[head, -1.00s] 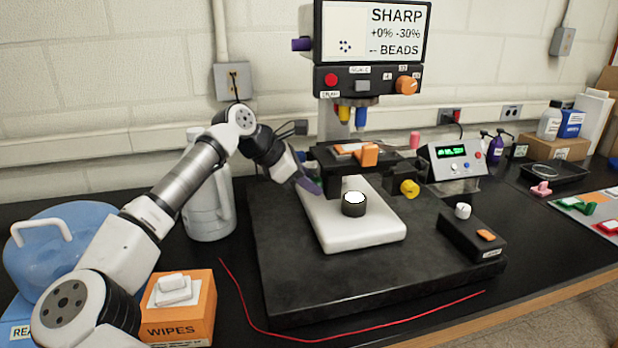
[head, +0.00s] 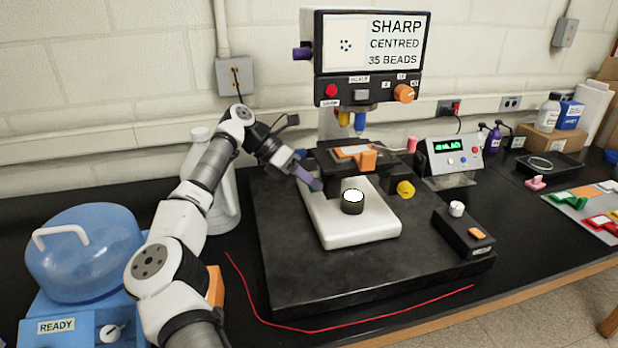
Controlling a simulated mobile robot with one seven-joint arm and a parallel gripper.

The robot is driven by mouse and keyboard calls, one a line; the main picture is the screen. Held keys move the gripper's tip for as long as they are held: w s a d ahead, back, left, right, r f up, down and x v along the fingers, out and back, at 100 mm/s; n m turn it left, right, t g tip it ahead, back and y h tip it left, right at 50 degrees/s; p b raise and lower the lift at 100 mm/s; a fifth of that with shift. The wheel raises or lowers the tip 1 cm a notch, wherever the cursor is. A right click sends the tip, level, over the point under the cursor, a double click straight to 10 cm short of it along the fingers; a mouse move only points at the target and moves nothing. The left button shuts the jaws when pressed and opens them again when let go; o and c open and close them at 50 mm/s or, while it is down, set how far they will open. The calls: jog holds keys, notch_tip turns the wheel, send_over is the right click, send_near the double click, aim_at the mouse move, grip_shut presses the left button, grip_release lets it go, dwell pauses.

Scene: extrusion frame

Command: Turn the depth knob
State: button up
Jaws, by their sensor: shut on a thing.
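A microscope (head: 366,38) stands on a dark base slab. Its screen reads "SHARP", "CENTRED", "35 BEADS". My gripper (head: 313,184), with purple fingers, is at the left side of the dark stage (head: 325,157). It is shut on a small part there, seemingly a knob, mostly hidden by the fingers. Other knobs show: a yellow knob (head: 405,189) low on the right, an orange knob (head: 404,93) on the panel below the screen, and a purple knob (head: 302,53) left of the screen. I cannot read which one is labelled depth.
A small control box (head: 464,234) is at the right. A red cable (head: 330,329) lies along the front. A white jug (head: 222,200) and a blue-domed device (head: 80,255) stand left.

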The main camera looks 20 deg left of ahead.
dwell(0.4)
jog(key=o, duration=1)
jog(key=shift+c, duration=0.2)
jog(key=shift+r, duration=0.15)
